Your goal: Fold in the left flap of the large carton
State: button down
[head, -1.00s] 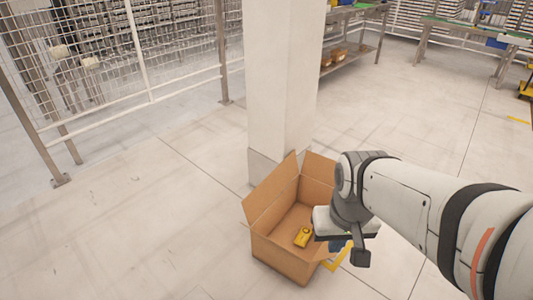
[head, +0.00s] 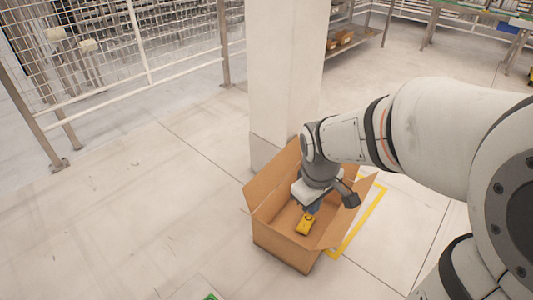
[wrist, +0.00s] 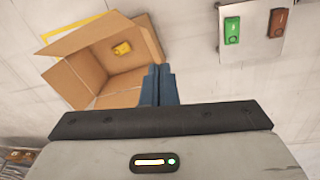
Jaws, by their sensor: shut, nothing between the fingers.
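The large open brown carton (head: 280,246) stands on the floor by the white pillar. Its left flap (head: 268,182) stands up and leans outward, and its right flap (head: 352,212) is also raised. A yellow item (head: 305,225) lies inside. My gripper (head: 313,209) is over the carton's opening in the head view, apart from the left flap. The wrist view shows its blue fingers (wrist: 158,84) shut and empty, pointing toward the carton (wrist: 128,62), with the yellow item (wrist: 122,48) beyond. My wrist hides the carton's far corner in the head view.
The white pillar (head: 284,70) is close behind the carton. Yellow floor tape (head: 362,222) runs at its right. A pale tray (wrist: 252,22) holding a green item and a brown one shows in the wrist view. Floor to the left is clear up to the mesh fence (head: 95,60).

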jog(key=w+a+f+n+b, duration=0.2)
jog(key=w+a+f+n, duration=0.25)
jog(key=f+n, duration=0.4)
jog(key=w+a+f+n+b, duration=0.35)
jog(key=w+f+n, duration=0.2)
jog(key=f, duration=0.65)
jog(key=w+a+f+n+b, duration=0.2)
jog(key=w+a+f+n, duration=0.25)
jog(key=f+n, duration=0.4)
notch_tip(320, 180, down, 12)
jog(key=w+d+m+b, duration=0.1)
jog(key=w+d+b, duration=0.1)
jog(key=b, duration=0.3)
jog(key=shift+w+d+r+b, duration=0.15)
jog(key=shift+w+d+r, duration=0.25)
jog(key=shift+w+r, duration=0.25)
jog(key=shift+w+d+r+b, duration=0.15)
jog(key=shift+w+d+r, duration=0.25)
jog(key=shift+r, duration=0.35)
